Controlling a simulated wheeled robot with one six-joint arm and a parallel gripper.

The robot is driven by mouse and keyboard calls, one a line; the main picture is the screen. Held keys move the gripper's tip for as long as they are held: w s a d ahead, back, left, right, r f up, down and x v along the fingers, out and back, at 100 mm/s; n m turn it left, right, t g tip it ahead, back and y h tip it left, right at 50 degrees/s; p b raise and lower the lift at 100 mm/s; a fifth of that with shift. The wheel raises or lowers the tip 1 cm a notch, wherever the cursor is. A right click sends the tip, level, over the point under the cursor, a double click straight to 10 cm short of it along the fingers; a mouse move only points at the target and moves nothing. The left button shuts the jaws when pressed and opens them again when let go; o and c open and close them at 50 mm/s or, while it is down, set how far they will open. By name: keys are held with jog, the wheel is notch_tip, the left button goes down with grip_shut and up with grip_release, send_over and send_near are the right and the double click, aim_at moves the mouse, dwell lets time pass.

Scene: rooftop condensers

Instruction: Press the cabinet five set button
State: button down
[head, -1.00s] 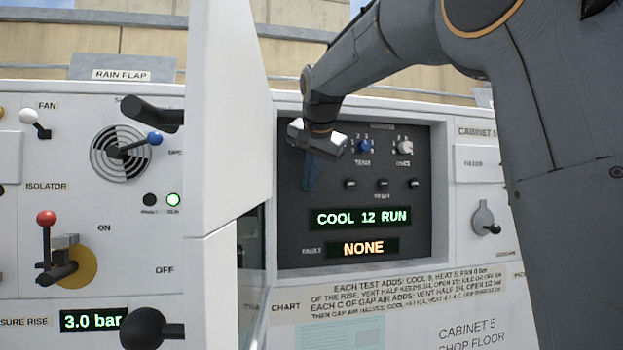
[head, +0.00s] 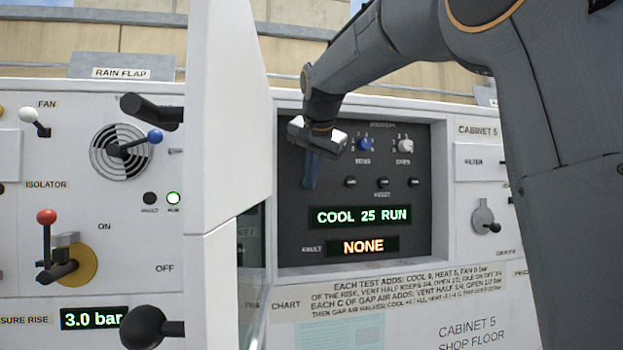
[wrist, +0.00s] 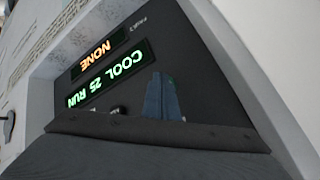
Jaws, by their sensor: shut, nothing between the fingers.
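The cabinet 5 control panel (head: 290,225) is a dark recessed panel in the head view. Across its middle are three small buttons, left (head: 350,182), middle (head: 382,183) and right (head: 413,182). Their lettering is too blurred to tell which is set. Below, a green display (head: 360,216) reads COOL 25 RUN and an orange fault display (head: 363,247) reads NONE. My gripper (head: 310,174) points down at the panel's left side, left of the buttons. Its blue fingers (wrist: 161,98) are together and empty. Any contact with the panel cannot be told.
A blue knob (head: 365,146) and a white knob (head: 404,146) sit above the buttons. A white open door (head: 225,130) stands left of the panel. A grey rotary handle (head: 484,218) is on the right. The left cabinet carries a red-knobbed lever (head: 46,218).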

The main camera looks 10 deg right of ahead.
jog(key=shift+s, duration=0.65)
jog(key=shift+s+b, duration=1)
jog(key=shift+s, duration=1.5)
jog(key=s+f+n+g, duration=0.2)
jog(key=s+f, duration=0.1)
jog(key=f, duration=1.2)
jog(key=s+f+n+g, duration=0.2)
jog(key=f+n, duration=0.1)
jog(key=f, duration=1.3)
jog(key=s+f+n+g+y+b, duration=0.1)
jog(key=s+f+n+g, duration=0.2)
jog(key=s+f, duration=1.5)
notch_tip(320, 180, down, 3)
jog(key=shift+f+n+g, duration=0.1)
jog(key=shift+n+g, duration=0.2)
